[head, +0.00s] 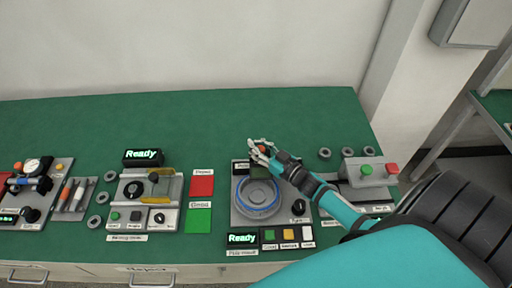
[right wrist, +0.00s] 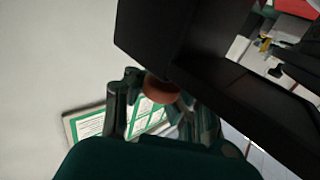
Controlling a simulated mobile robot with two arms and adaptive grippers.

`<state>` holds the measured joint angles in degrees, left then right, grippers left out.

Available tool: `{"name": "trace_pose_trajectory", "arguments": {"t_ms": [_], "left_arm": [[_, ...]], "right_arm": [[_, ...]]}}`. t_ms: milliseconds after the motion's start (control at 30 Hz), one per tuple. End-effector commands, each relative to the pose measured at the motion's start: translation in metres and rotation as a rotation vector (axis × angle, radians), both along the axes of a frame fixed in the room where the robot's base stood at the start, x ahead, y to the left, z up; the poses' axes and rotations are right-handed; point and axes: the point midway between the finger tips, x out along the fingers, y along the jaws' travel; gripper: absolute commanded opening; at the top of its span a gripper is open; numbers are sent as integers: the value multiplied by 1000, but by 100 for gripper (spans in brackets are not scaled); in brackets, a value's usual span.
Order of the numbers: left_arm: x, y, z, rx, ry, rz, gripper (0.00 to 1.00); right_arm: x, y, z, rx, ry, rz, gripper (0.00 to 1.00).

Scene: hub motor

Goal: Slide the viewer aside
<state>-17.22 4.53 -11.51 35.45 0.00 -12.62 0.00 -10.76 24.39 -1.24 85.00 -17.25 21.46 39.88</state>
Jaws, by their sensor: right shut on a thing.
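My right gripper (head: 262,151) is at the back of the middle station, above the round hub part with a blue ring (head: 258,196). It is shut on an orange-brown knob (right wrist: 160,91), which shows as a small orange spot in the head view. In the right wrist view the knob sits against a large black body (right wrist: 205,40), which I take for the viewer. In the head view the viewer is mostly hidden behind my fingers, with a dark part (head: 258,171) showing at the rear of the ring. My left gripper is not in view.
A green "Ready" display (head: 243,239) and several buttons line the station's front. To its left are a red pad (head: 202,186) and a green pad (head: 198,219). A box with green and red buttons (head: 366,175) stands to the right. The green table (head: 200,118) is clear behind.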

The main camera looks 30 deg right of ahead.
Motion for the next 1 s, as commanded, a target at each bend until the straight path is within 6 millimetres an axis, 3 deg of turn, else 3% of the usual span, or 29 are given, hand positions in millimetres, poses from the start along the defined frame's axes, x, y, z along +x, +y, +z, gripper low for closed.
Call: {"name": "trace_pose_trajectory", "arguments": {"t_ms": [67,433,767,1000], "left_arm": [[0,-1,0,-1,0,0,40],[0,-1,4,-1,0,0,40],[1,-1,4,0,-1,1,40],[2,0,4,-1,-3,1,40]], "right_arm": [[-8,5,-9,2,16,13,0],[-43,-53,-10,-1,18,13,0],[-46,-57,-10,3,16,13,0],[-46,-57,-11,3,18,12,33]]}}
